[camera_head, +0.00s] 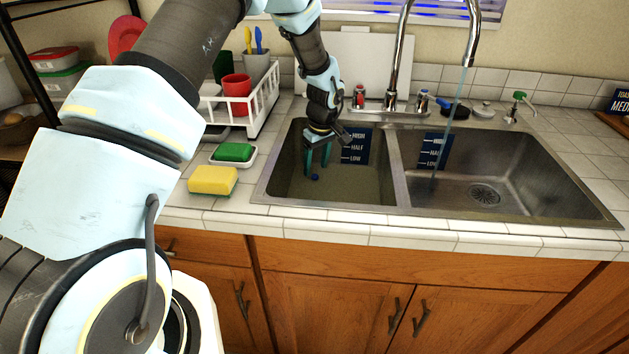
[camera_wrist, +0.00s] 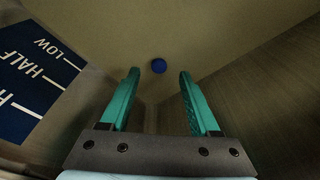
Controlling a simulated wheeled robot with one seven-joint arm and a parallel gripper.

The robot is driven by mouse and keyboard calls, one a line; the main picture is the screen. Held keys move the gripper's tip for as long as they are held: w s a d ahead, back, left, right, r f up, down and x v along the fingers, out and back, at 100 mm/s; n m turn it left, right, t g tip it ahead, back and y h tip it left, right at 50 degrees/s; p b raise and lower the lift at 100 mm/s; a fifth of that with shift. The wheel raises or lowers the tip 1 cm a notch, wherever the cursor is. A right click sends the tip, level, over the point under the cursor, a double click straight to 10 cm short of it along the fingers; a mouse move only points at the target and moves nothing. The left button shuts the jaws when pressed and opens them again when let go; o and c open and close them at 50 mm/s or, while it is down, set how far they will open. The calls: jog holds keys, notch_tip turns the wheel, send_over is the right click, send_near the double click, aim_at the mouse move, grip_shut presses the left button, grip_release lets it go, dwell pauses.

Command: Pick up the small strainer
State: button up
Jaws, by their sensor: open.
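My gripper (camera_head: 316,164) reaches down into the left sink basin (camera_head: 352,192), its teal fingers apart. In the wrist view my gripper (camera_wrist: 159,78) is open with nothing between its fingers. A small round blue thing (camera_head: 315,178) is low in the left basin, just below the fingertips. In the wrist view the blue thing (camera_wrist: 159,66) lies just beyond the gap between the fingertips. I cannot tell whether it is part of the small strainer; no full strainer shape shows there. The basin floor looks murky tan.
The right basin (camera_head: 540,178) has a round drain (camera_head: 485,194), and water runs into it from the faucet (camera_head: 400,60). A level sign (camera_head: 356,147) is on the left basin's back wall. A yellow sponge (camera_head: 213,181), green sponge (camera_head: 233,152) and white dish rack (camera_head: 262,98) stand left.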

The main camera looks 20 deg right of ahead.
aim_at(315, 175)
jog(key=shift+w+f+p, duration=0.15)
jog(key=shift+f+p, duration=0.15)
jog(key=shift+f, duration=0.6)
jog(key=shift+w+f+p, duration=0.15)
jog(key=shift+f+p, duration=0.1)
jog(key=shift+f, duration=0.6)
jog(key=shift+c, duration=0.3)
grip_shut()
